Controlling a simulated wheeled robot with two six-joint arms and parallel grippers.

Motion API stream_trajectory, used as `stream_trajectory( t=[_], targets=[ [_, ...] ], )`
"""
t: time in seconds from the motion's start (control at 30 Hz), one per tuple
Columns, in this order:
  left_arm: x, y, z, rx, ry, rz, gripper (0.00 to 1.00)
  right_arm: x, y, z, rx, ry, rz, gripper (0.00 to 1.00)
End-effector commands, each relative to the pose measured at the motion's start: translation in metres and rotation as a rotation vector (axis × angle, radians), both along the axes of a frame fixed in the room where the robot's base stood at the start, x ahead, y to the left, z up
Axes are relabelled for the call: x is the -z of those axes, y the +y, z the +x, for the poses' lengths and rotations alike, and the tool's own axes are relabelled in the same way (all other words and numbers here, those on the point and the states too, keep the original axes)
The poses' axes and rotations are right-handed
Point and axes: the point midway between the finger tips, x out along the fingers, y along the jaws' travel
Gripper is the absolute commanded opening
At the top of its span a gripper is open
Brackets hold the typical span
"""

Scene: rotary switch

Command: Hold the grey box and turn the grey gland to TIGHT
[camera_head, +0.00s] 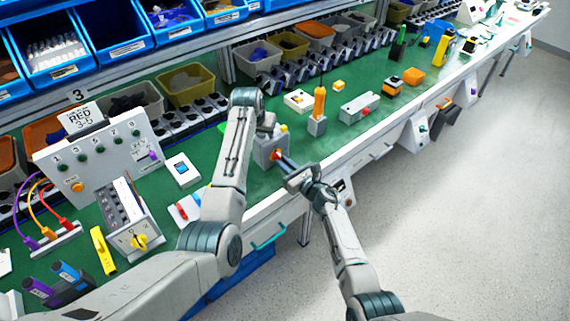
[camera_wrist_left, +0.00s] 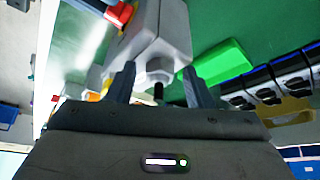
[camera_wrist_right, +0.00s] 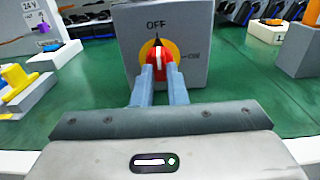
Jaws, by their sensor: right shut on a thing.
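The grey box (camera_head: 264,152) stands on the green bench top. Its front, in the right wrist view (camera_wrist_right: 190,25), carries a red knob (camera_wrist_right: 157,58) on a yellow disc, its pointer up towards OFF. My right gripper (camera_wrist_right: 159,80) is shut on the red knob; in the head view it (camera_head: 282,160) reaches in from the front right. In the left wrist view a pale grey gland (camera_wrist_left: 157,70) juts from the box (camera_wrist_left: 172,30), with a short black stub. My left gripper (camera_wrist_left: 158,85) is open, its fingers either side of the gland with gaps. No TIGHT mark is readable.
A green block (camera_wrist_left: 222,62) lies close beside the left fingers. In the head view a grey block with an orange-handled tool (camera_head: 319,105) stands right of the box. A panel with a yellow knob (camera_head: 139,241) stands left. The bench's front edge is near the right arm.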

Motion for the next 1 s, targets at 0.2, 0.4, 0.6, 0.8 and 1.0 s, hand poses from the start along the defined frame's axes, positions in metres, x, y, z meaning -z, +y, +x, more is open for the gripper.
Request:
stream_trajectory(
  t=[0.2, 0.4, 0.6, 0.8, 1.0],
  targets=[
    [-0.0005, 0.0001, 0.0001, 0.0, 0.0, 0.0, 0.04, -0.0013, 0.0002, 0.0004, 0.0, -0.002, 0.001, 0.0],
    [-0.0007, 0.0009, 0.0005, 0.058, 0.0, 0.002, 0.0, -0.0012, 0.0002, 0.0004, 0.0, -0.002, 0.001, 0.0],
    [-0.0013, 0.0005, 0.0007, 0.311, 0.005, 0.005, 0.0, -0.0011, 0.0003, 0.0004, 0.0, -0.001, 0.001, 0.0],
    [-0.0013, -0.0014, -0.0001, 0.579, 0.01, 0.004, 0.0, -0.0012, 0.0008, 0.0004, 0.0, -0.001, 0.001, 0.0],
    [-0.0004, -0.0024, -0.0008, 0.605, 0.01, 0.006, 0.49, -0.0014, 0.001, 0.0005, -0.001, -0.002, 0.001, 0.0]
  ],
)
